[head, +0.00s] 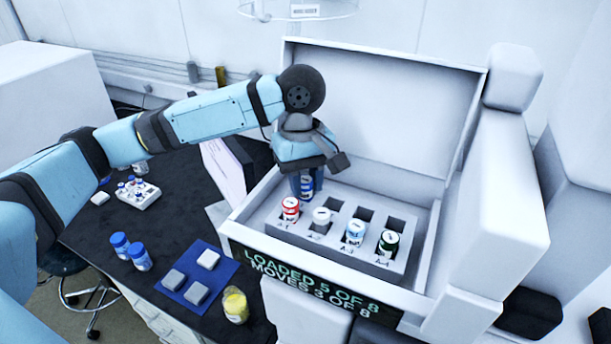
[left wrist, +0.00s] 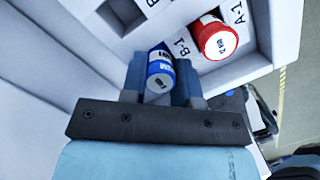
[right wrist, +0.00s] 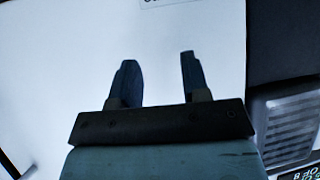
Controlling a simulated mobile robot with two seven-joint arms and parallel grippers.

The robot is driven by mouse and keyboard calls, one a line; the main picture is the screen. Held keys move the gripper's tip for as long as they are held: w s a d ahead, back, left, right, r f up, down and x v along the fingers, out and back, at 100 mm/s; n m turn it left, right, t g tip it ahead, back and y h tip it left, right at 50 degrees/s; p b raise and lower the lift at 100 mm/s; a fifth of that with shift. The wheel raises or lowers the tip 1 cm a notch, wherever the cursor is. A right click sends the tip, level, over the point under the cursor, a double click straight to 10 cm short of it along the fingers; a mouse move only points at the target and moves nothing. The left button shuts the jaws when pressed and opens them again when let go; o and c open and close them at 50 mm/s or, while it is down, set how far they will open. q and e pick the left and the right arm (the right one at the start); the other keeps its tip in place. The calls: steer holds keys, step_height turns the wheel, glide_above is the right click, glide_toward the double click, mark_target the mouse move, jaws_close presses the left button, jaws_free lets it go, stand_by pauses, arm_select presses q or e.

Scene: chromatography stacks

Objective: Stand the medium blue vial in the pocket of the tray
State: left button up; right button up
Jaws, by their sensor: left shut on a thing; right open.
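My left gripper (head: 307,180) is shut on a blue vial (head: 307,188) with a blue cap and a white label. It holds it over the back-left corner of the white tray (head: 338,255) inside the open box. In the left wrist view, the blue vial (left wrist: 160,73) is between the fingers beside the B-1 label. The fingers hide the pocket there, so I cannot tell how deep the vial sits. The front row of the tray holds red, white, light blue and dark green capped vials. My right gripper (right wrist: 157,65) is open and empty, facing a pale surface.
The raised box lid (head: 390,110) stands behind the tray. On the dark bench are two blue-capped vials (head: 130,251), a yellow vial (head: 235,305), a blue mat (head: 222,275) with blocks, and a small white rack (head: 145,200). The display (head: 310,284) reads "LOADED 5 OF 8".

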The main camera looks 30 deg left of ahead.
arm_select(q)
steer(key=o, duration=1.4)
steer(key=shift+c, duration=0.2)
steer(key=shift+r, duration=0.1)
steer(key=shift+r, duration=3.4)
steer(key=shift+s+f, duration=0.1)
